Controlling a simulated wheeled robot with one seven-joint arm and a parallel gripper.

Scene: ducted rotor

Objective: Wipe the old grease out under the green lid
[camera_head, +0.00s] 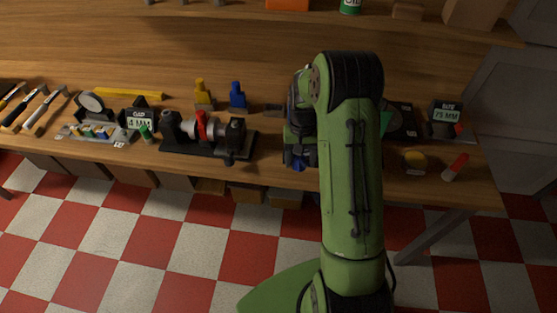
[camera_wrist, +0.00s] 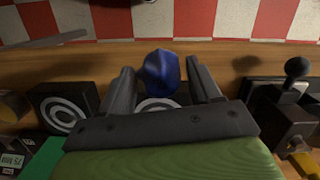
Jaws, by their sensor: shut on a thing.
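My gripper (camera_wrist: 163,84) is shut on a bunched dark blue thing (camera_wrist: 160,70), probably a cloth. In the wrist view the blue thing sits between the fingers, above a pale ringed round part (camera_wrist: 158,103) that my gripper mostly hides; I cannot tell whether they touch. In the head view the blue thing (camera_head: 298,165) shows low beside my arm. A flat green piece, possibly the green lid (camera_wrist: 42,160), shows at the lower left of the wrist view, and a sliver of it shows right of my arm in the head view (camera_head: 386,119).
A black square block with a pale ring (camera_wrist: 62,108) stands left of my gripper in the wrist view. A fixture with a red part (camera_head: 201,127) stands left of my arm. A 75 MM gauge (camera_head: 445,114), a yellow round thing (camera_head: 413,161) and a red-and-white tube (camera_head: 455,167) are at right.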

